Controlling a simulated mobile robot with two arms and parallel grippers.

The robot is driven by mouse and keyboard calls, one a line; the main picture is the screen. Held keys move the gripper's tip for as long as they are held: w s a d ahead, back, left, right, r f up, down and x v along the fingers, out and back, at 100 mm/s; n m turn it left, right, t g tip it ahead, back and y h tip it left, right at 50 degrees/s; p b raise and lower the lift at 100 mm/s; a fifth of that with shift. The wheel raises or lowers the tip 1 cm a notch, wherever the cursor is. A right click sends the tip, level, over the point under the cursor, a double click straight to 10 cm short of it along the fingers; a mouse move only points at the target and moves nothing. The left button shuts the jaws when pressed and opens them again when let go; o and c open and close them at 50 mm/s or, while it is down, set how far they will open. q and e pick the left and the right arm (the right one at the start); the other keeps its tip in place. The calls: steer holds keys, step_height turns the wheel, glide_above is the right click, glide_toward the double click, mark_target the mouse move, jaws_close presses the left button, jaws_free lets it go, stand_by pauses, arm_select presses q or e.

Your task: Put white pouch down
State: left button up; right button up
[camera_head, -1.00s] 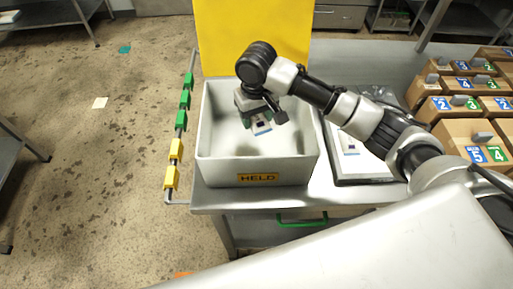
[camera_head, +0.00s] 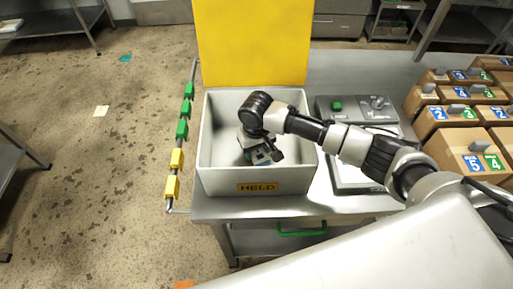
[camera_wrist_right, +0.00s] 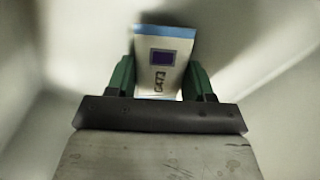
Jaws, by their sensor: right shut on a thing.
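The white pouch (camera_wrist_right: 163,65) has a blue top band, a dark purple square and printed characters. In the right wrist view it stands between the green fingers of my right gripper (camera_wrist_right: 163,82), which is shut on it. In the head view my right gripper (camera_head: 262,156) is down inside the grey bin labelled HELD (camera_head: 215,174), below the rim level. The arm hides most of the pouch there. Whether the pouch touches the bin floor cannot be told. My left gripper is not in view.
A yellow panel (camera_head: 252,45) stands behind the bin. A grey device with a green button (camera_head: 337,104) is right of it on the steel table (camera_head: 350,207). Numbered cardboard boxes (camera_head: 470,152) stand far right. A rail with green and yellow blocks (camera_head: 176,158) runs left of the bin.

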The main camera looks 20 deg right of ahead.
steer(key=shift+f, duration=0.1)
steer(key=o, duration=0.9)
step_height(320, 180, up, 12)
steer(key=shift+r+b, duration=0.2)
steer(key=shift+b, duration=0.2)
